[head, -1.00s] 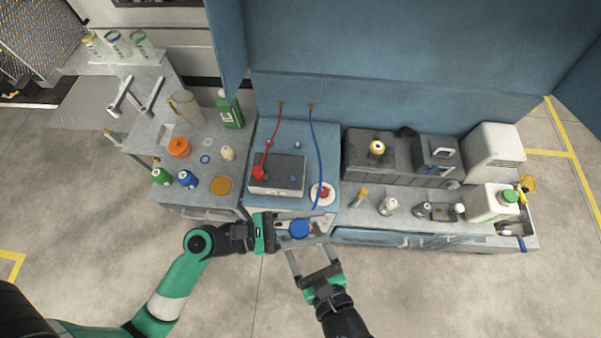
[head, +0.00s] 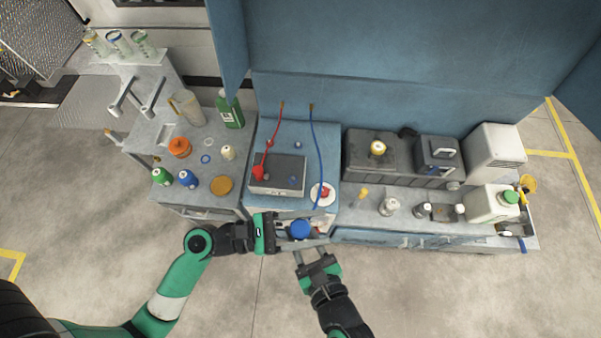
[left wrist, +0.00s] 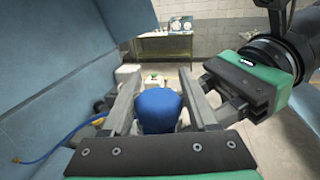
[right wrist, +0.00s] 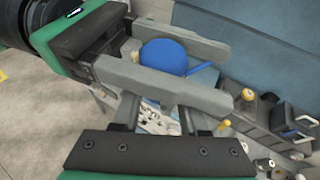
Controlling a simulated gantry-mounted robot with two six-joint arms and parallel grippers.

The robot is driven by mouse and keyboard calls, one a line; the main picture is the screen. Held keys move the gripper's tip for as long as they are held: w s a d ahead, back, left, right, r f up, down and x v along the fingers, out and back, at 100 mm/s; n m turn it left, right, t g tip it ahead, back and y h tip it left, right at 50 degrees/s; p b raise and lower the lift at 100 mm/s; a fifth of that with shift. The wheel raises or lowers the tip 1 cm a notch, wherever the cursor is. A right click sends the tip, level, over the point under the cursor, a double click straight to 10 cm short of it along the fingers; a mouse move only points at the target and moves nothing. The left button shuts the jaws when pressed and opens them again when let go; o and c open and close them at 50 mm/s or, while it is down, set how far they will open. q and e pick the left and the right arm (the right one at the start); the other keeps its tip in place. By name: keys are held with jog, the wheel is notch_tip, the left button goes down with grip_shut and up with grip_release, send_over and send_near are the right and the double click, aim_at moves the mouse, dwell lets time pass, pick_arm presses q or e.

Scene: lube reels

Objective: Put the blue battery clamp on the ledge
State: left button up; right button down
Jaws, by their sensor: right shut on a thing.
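The blue battery clamp (head: 300,229) shows as a rounded blue piece in front of the blue bench. It also shows in the left wrist view (left wrist: 159,110) and the right wrist view (right wrist: 164,56). My left gripper (head: 303,230) has its fingers on either side of it; whether they press on it is unclear. My right gripper (head: 308,254) comes from the front and is shut on the clamp, its fingertips partly hidden by my left gripper's finger. A blue cable (head: 318,160) hangs from the back panel. I cannot make out which surface is the ledge.
A battery (head: 284,176) with a red clamp (head: 259,173) on it stands on the blue bench (head: 265,135). A white disc with a red piece (head: 324,194) lies beside it. The floor in front is clear.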

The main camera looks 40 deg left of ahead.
pick_arm(q)
jog(key=o, duration=0.5)
jog(key=shift+c, duration=0.2)
jog(key=w+a+r+m+t+y, duration=0.1)
jog(key=w+r+m+t, duration=0.1)
jog(key=w+r+m, duration=0.35)
jog(key=w+a+r+m+t+y, duration=0.1)
jog(key=w+r+m, duration=0.2)
jog(key=r+m, duration=0.55)
jog(key=w+a+r+m+t, duration=0.2)
jog(key=w+r+m, duration=0.3)
jog(key=r, duration=0.4)
jog(key=s+a+r+m+t+y, duration=0.1)
jog(key=s+r+m+t+y, duration=0.1)
jog(key=r, duration=0.7)
jog(key=s+a+r+m+t+y, duration=0.2)
jog(key=r+m+t+y, duration=0.1)
jog(key=r, duration=0.5)
jog(key=s+a+r+m+t+y, duration=0.2)
jog(key=s+r+m+t, duration=0.1)
jog(key=r, duration=0.6)
jog(key=shift+r+m+t+y, duration=0.3)
jog(key=shift+r+m+t, duration=0.1)
jog(key=shift+m, duration=0.5)
